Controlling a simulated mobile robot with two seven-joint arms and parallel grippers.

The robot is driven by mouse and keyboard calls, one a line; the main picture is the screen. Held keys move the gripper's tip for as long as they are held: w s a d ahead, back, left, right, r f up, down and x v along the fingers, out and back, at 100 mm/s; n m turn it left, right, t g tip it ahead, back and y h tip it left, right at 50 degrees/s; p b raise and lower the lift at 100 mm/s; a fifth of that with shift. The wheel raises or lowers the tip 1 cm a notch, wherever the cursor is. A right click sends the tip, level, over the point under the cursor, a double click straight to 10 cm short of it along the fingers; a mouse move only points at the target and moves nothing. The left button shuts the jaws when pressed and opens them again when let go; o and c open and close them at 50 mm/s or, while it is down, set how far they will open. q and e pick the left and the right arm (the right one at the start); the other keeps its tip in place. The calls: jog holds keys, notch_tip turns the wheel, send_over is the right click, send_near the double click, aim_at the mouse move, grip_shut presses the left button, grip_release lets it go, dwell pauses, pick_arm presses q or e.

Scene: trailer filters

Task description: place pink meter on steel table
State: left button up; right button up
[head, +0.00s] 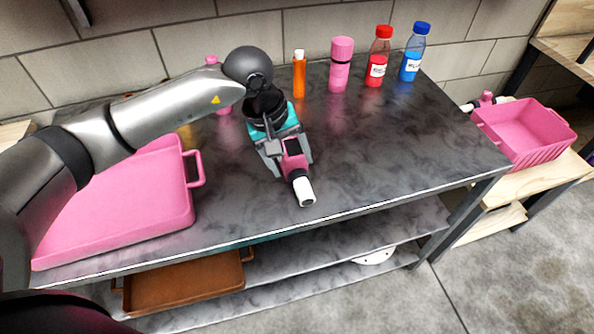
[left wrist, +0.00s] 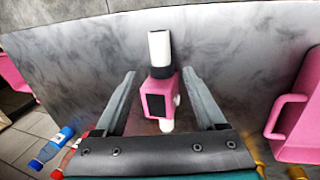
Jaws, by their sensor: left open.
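The pink meter (head: 294,163) has a dark screen and a white end, and lies on the steel table (head: 380,150) near its front edge. In the left wrist view the meter (left wrist: 159,95) is between the two fingers, with a visible gap on each side. My left gripper (head: 286,165) is open around the meter and does not visibly touch it. The fingers also show in the left wrist view (left wrist: 160,100). My right gripper is not in view.
A pink tray (head: 120,215) lies on the table's left. Several bottles, including a red-capped one (head: 378,58) and a blue one (head: 413,52), stand along the back. A pink basket (head: 522,135) sits on a wooden bench at right.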

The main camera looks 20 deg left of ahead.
pick_arm(q)
jog(key=shift+v, duration=1.65)
